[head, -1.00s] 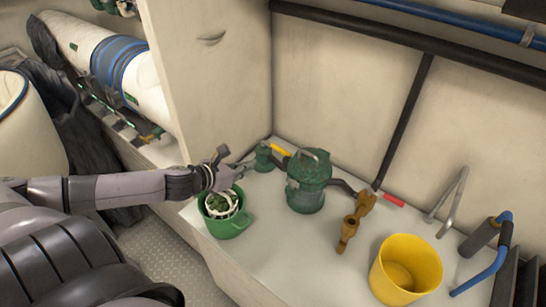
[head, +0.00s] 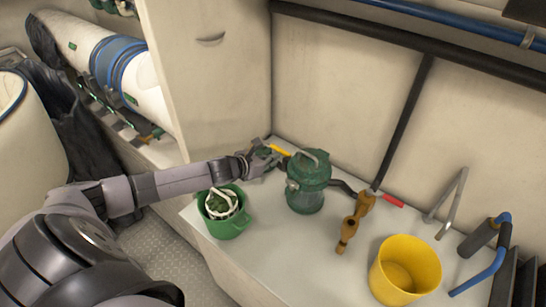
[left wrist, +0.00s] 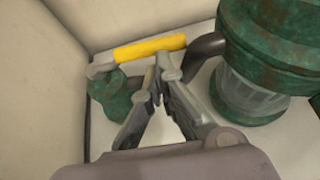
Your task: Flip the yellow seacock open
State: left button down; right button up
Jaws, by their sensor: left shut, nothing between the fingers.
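The yellow seacock has a yellow-sleeved handle (head: 281,150) near the back corner of the white counter, left of the green strainer. In the left wrist view the handle (left wrist: 150,48) lies across the upper middle, tilted slightly up to the right. Its grey lever end joins a green valve body (left wrist: 112,100) at the left. My left gripper (head: 271,156) is at the seacock and hides most of its body in the head view. In the left wrist view its fingertips (left wrist: 160,72) are together, empty, just below the handle; I cannot tell if they touch it. My right gripper is out of view.
The green strainer (head: 308,187) stands close right of the gripper, with a dark hose (left wrist: 205,48) behind. A green bucket (head: 228,225) is below my forearm. A bronze valve with red handle (head: 392,200) and a yellow bucket (head: 405,270) stand further right. Walls close the corner.

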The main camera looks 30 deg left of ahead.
pick_arm(q)
jog(key=shift+w+f, duration=0.1)
jog(key=shift+w, duration=0.2)
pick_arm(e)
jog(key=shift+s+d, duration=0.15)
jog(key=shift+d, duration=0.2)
pick_arm(q)
jog(key=shift+d, duration=0.1)
jog(key=shift+w+d+n+y, duration=0.15)
jog(key=shift+w+n+y, duration=0.45)
jog(key=shift+w+y, duration=0.1)
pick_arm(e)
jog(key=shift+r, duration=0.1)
pick_arm(q)
jog(key=shift+r, duration=0.2)
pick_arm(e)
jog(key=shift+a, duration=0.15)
